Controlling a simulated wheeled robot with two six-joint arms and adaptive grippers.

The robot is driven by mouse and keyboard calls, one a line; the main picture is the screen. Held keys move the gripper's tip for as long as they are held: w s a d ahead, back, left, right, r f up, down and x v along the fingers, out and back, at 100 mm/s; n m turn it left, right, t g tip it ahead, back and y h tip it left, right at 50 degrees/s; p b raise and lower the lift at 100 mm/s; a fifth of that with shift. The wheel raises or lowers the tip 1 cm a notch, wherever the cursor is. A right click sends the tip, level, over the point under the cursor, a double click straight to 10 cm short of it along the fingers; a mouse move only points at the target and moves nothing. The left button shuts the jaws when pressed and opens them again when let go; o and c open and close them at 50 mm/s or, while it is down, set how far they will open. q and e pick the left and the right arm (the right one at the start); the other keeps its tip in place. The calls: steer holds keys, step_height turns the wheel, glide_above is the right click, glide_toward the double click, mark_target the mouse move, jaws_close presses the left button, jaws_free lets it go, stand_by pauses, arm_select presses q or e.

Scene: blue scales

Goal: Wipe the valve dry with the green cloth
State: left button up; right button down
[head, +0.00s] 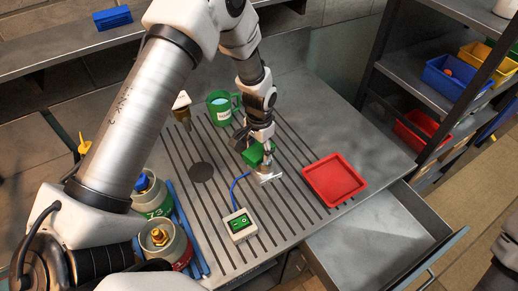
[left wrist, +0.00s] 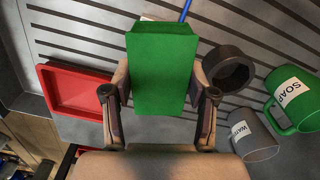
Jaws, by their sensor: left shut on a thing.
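My left gripper (head: 262,147) is shut on the green cloth (head: 253,155), which looks like a stiff folded block. In the left wrist view the cloth (left wrist: 162,68) sits between both fingers. In the head view it is above the worktop, close to a small silver-white piece (head: 266,177) with a blue cord beside it; I cannot tell whether they touch. A brass valve (head: 158,238) tops the front gas cylinder at the lower left, well away from the cloth. I cannot tell which piece is the task's valve. My right gripper is not in view.
A green mug (head: 221,108) and a grey mug (left wrist: 254,140) stand near the left gripper, with a dark ring (left wrist: 229,68) beside the cloth. A red tray (head: 335,180) lies to the right. A switch box (head: 239,225) stands in front. A drawer (head: 375,245) is open.

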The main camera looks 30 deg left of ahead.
arm_select(q)
steer(key=shift+f+b, duration=0.3)
steer(key=shift+f, duration=0.25)
